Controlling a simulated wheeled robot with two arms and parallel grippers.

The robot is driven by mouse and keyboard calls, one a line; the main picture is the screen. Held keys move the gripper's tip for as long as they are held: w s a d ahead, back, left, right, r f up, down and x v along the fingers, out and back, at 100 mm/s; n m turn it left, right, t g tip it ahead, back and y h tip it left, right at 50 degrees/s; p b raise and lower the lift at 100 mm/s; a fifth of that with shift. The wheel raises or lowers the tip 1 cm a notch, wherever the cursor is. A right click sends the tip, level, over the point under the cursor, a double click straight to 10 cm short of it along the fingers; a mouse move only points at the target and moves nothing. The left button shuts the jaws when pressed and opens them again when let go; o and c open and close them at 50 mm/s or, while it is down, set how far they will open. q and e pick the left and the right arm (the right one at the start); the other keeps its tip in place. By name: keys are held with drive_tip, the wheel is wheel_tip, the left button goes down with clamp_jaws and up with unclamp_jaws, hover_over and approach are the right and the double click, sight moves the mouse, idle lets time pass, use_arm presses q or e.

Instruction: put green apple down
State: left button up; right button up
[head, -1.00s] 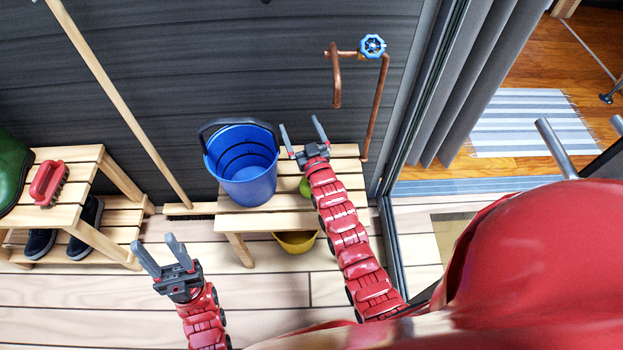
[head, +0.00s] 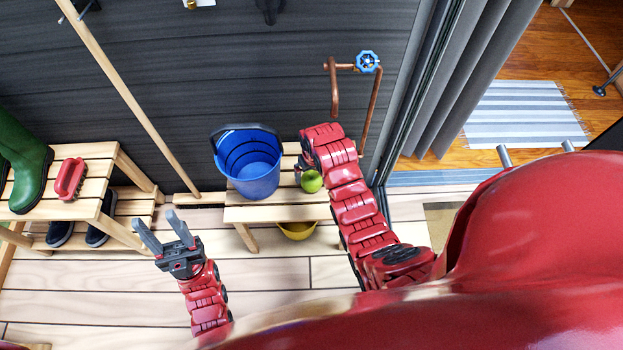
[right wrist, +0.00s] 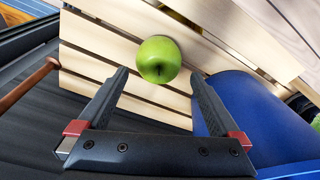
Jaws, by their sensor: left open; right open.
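The green apple (head: 311,181) rests on the slatted wooden bench (head: 268,213), to the right of the blue bucket. In the right wrist view the apple (right wrist: 159,59) sits on the slats beyond the tips of my right gripper (right wrist: 161,85). Those fingers are spread apart with nothing between them, and the apple appears clear of them. My left gripper (head: 162,235) is open and empty over the deck, left of the bench.
The blue bucket (head: 250,165) stands on the bench, close to my right gripper. A yellow bowl (head: 297,230) is under the bench. A copper pipe with a blue valve (head: 367,62) is on the wall behind. A shoe rack (head: 90,206) with a red brush (head: 70,178) stands left.

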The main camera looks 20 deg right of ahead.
sight(312, 178)
drive_tip(key=shift+w+f, duration=0.2)
drive_tip(key=shift+f, duration=1.4)
drive_tip(key=shift+w+f, duration=0.2)
drive_tip(key=shift+f, duration=1.35)
drive_tip(key=c, duration=1.4)
drive_tip(key=shift+r, duration=0.15)
